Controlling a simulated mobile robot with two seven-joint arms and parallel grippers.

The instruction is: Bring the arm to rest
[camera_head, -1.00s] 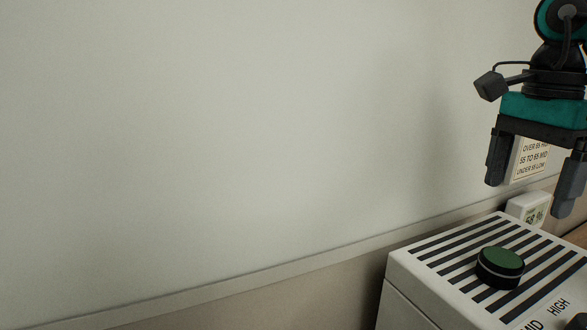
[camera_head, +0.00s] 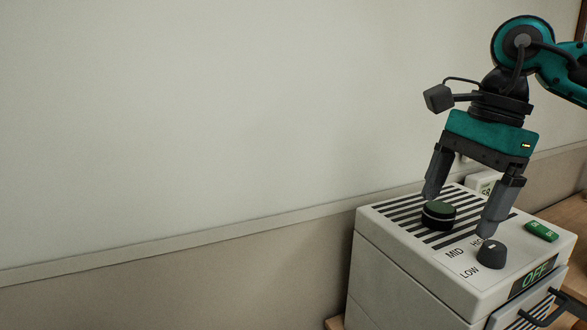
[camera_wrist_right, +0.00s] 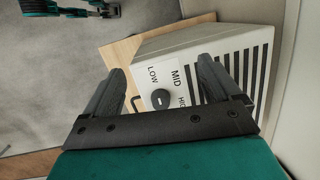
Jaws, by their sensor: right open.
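My right gripper (camera_head: 461,213) is open and empty, pointing down above the white box unit (camera_head: 400,258). In the picture its fingers lie to either side of the space between the round green-topped black piece (camera_head: 439,213) and the dark dial (camera_head: 491,254). I cannot tell how far above the box the fingertips are. In the right wrist view the gripper (camera_wrist_right: 163,68) has its fingers spread, with the dial (camera_wrist_right: 161,99) and LOW and MID labels showing between them.
The box has a striped vent top, an OFF display (camera_head: 535,275) and a black front handle (camera_head: 548,308). A small green block (camera_head: 541,231) lies on its right side. A white meter (camera_head: 482,181) stands behind, partly hidden. The wall (camera_head: 200,120) to the left is bare.

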